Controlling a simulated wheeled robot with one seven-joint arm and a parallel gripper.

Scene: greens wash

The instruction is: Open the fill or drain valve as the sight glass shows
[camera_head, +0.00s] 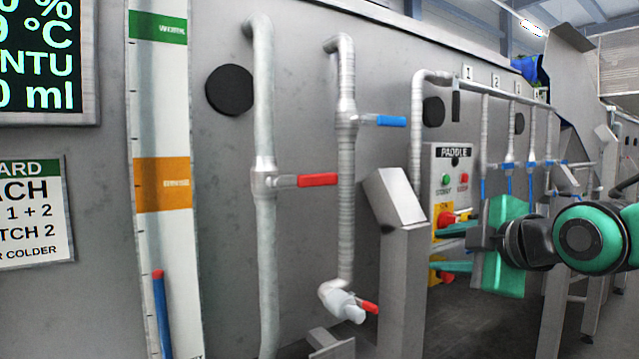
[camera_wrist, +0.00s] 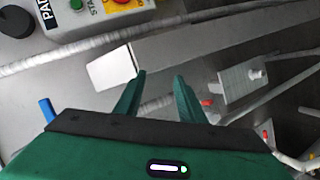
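The sight glass strip (camera_head: 165,130) is at the left of the head view, with a green band at top and an orange band midway. A blue column with a red top (camera_head: 160,310) stands below the orange band. A red valve handle (camera_head: 317,180) sticks out rightward from the left pipe. A blue valve handle (camera_head: 385,121) sticks out rightward, higher on the second pipe. A small red handle (camera_head: 370,307) is at that pipe's lower outlet. My gripper (camera_head: 438,248) is open and empty, right of these valves; its fingers also show in the wrist view (camera_wrist: 159,78).
A grey post with a slanted top (camera_head: 400,260) stands between the valve pipes and my gripper. The PADDLE control box (camera_head: 452,185) is behind my gripper. Several numbered pipes with blue handles (camera_head: 508,167) run along the right. A digital display (camera_head: 45,60) is at upper left.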

